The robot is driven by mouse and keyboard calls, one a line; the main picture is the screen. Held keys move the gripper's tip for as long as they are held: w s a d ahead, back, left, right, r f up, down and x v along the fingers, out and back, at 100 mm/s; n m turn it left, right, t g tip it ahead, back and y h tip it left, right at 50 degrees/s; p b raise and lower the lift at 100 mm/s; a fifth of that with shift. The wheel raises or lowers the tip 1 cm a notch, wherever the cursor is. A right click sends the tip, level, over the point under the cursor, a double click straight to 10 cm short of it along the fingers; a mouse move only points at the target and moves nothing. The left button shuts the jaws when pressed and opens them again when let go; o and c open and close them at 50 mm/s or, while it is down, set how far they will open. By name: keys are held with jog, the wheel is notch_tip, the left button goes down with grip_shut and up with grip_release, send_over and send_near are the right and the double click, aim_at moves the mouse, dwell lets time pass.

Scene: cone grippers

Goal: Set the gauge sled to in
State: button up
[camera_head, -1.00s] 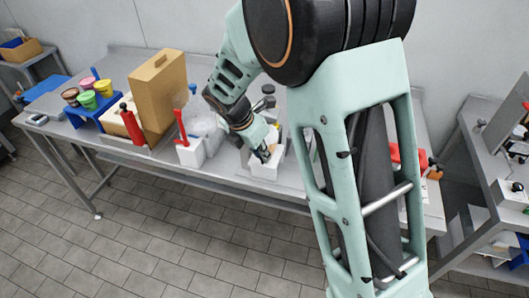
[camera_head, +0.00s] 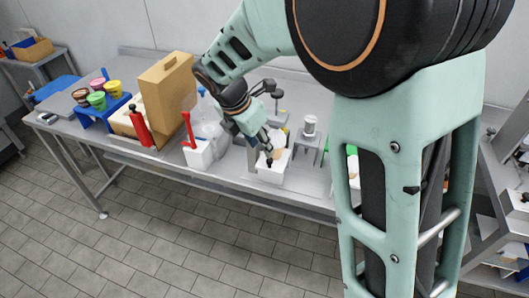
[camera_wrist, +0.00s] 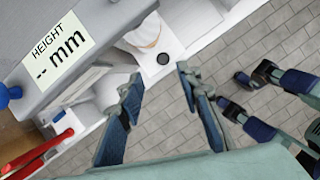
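My gripper (camera_wrist: 160,80) is open, with two blue-padded fingers apart and nothing visible between them. In the head view my gripper (camera_head: 268,150) points down at a white box (camera_head: 271,172) near the table's front edge. I cannot tell whether it touches the box. In the wrist view, a white block (camera_wrist: 172,45) with a dark round spot lies just beyond the fingertips, beside a pale rounded piece with an orange band. A grey gauge panel (camera_wrist: 92,14) reads "HEIGHT -- mm". I cannot make out the sled or its in position for certain.
Left of my gripper stand a white holder (camera_head: 197,153) with a red handle, a clear container, a red bottle (camera_head: 140,126) and a tall tan box (camera_head: 168,83). A grey stand (camera_head: 310,148) with a silver cylinder is to the right. Open floor lies in front.

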jog(key=shift+v, duration=2.4)
